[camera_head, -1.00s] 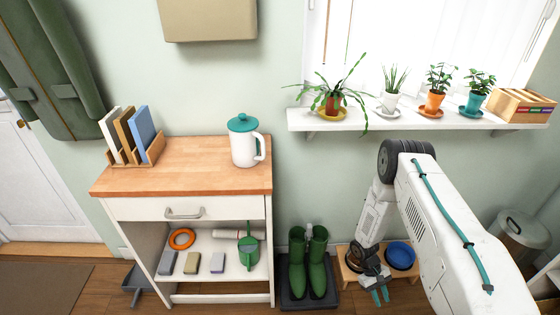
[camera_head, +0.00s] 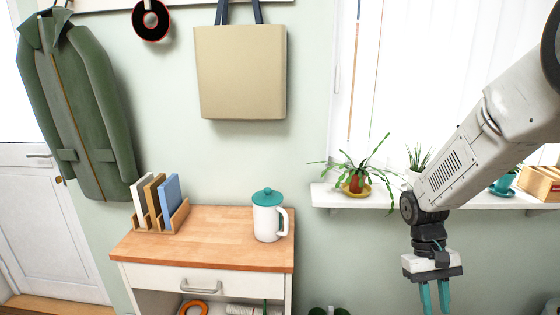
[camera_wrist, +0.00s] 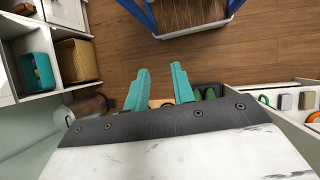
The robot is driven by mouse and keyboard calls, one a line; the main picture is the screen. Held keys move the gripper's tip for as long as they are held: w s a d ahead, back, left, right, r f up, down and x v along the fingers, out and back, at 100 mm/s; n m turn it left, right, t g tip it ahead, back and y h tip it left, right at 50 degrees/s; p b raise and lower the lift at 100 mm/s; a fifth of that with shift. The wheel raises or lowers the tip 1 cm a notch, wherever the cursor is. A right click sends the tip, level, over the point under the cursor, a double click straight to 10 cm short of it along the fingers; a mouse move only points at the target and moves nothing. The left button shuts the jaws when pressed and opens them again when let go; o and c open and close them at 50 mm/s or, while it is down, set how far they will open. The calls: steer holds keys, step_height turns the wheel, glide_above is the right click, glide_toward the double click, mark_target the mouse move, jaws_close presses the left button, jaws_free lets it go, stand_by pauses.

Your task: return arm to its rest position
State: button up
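My gripper (camera_head: 434,298) hangs from my raised arm at the right of the head view, fingers pointing down, in front of the pale green wall and below the window sill. Its tips reach the bottom edge of the picture. In the wrist view the two teal fingers of my gripper (camera_wrist: 159,68) stand apart, with nothing between them. My arm crosses in front of the right part of the sill and hides some of the plants.
The window sill (camera_head: 335,196) holds potted plants and a wooden box (camera_head: 540,184). A cabinet (camera_head: 215,238) with a jug (camera_head: 268,215) stands left of my gripper. A bag (camera_head: 240,72) and coat (camera_head: 80,110) hang on the wall. Wooden floor (camera_wrist: 185,45) shows in the wrist view.

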steer(key=s+a+r+t, duration=0.3)
steer(key=s+r, duration=0.5)
steer(key=s+a+r+t+y, duration=0.1)
steer(key=s+a+r+t, duration=0.2)
steer(key=s+r, duration=0.5)
steer(key=shift+s+a+r+t, duration=0.15)
steer(key=shift+a+r+t, duration=0.15)
steer(key=shift+r, duration=0.4)
